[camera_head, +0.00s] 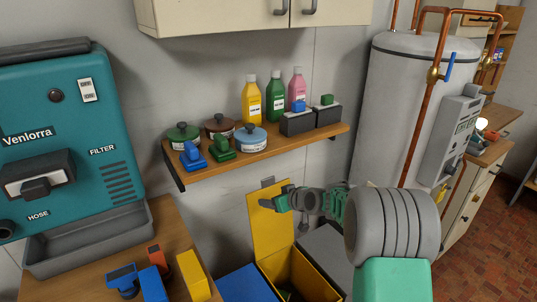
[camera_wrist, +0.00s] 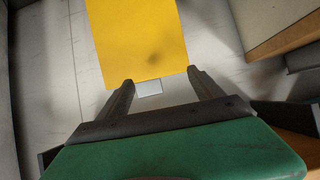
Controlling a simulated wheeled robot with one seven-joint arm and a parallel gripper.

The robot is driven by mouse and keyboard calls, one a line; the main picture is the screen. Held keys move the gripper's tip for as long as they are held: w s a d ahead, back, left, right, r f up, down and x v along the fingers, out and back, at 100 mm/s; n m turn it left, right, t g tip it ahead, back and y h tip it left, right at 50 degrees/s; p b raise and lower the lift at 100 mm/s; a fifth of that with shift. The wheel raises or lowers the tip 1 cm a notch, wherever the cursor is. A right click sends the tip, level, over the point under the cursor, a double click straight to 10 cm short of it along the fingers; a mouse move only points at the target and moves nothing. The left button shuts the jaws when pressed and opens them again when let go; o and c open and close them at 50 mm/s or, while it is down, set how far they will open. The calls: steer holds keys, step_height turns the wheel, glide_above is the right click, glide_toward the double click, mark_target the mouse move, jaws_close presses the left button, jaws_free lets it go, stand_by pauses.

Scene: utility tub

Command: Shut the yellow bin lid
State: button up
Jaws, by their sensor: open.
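The yellow bin (camera_head: 312,271) stands on the floor below the shelf, and I see part of its dark inside. Its yellow lid (camera_head: 268,225) stands raised, nearly upright, at the back by the wall. A small grey tab (camera_head: 268,182) sits at the lid's top edge. My gripper (camera_head: 283,201) is beside the lid's upper right part. In the wrist view my gripper (camera_wrist: 158,80) is open and empty, its fingers apart at the lid's (camera_wrist: 138,35) edge, with the pale tab (camera_wrist: 149,88) between them. I cannot tell whether the fingers touch the lid.
A blue bin lid (camera_head: 250,283) is left of the yellow bin and a grey one (camera_head: 328,250) right. A wooden shelf (camera_head: 265,149) with bottles and pots hangs above. A counter (camera_head: 180,235) stands left; a boiler (camera_head: 400,110) stands right.

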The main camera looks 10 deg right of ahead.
steer(key=t+p, duration=0.2)
glide_toward(269, 181)
steer(key=w+f, duration=0.1)
steer(key=w, duration=0.2)
steer(key=shift+y, duration=0.3)
steer(key=x, duration=0.3)
steer(key=p+x, duration=0.1)
steer(key=x, duration=0.3)
steer(key=shift+a+f, duration=0.25)
steer(key=shift+a, duration=0.2)
jaws_close()
